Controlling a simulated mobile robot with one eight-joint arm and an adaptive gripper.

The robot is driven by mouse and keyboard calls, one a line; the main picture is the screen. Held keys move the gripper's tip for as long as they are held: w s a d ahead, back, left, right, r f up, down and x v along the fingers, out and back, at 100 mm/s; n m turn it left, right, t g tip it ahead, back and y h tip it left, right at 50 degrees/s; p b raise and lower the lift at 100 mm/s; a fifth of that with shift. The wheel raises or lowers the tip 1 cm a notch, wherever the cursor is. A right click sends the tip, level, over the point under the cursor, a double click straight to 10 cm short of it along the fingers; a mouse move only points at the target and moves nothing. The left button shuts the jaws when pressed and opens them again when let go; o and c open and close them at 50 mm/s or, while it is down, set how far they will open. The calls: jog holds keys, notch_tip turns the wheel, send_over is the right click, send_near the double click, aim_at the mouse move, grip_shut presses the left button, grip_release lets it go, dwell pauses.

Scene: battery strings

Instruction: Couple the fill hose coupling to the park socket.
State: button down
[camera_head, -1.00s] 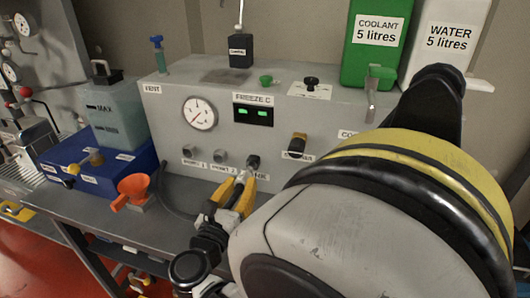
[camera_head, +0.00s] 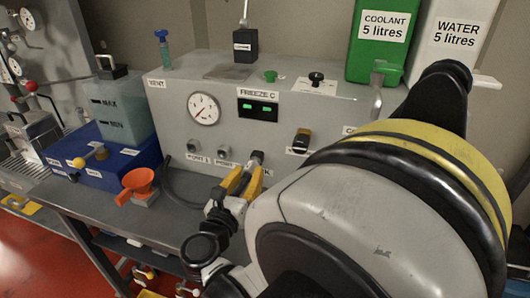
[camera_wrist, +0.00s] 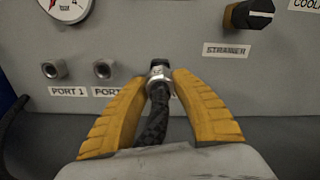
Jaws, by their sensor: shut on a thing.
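My gripper (camera_head: 246,178) has yellow fingers and is shut on the fill hose coupling (camera_head: 256,158), at the front of the grey panel. In the wrist view the coupling (camera_wrist: 159,73) is a metal collar with a black end, between the fingertips. The black braided hose (camera_wrist: 154,116) runs from it back towards my palm. The coupling is in line with the port 1 (camera_wrist: 49,71) and port 2 (camera_wrist: 103,68) sockets, to their right. The park socket is hidden behind the coupling and fingers, and only the end of its label shows. I cannot tell whether the coupling is seated.
A gauge (camera_head: 203,109) is up left. An orange funnel (camera_head: 138,185) and a blue tray (camera_head: 112,168) stand left on the grey bench.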

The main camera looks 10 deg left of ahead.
jog(key=shift+w, duration=0.55)
jog(key=c, duration=1)
grip_release()
jog(key=shift+c, duration=0.2)
jog(key=s, duration=0.8)
jog(key=s+a, duration=0.1)
jog(key=s, duration=0.3)
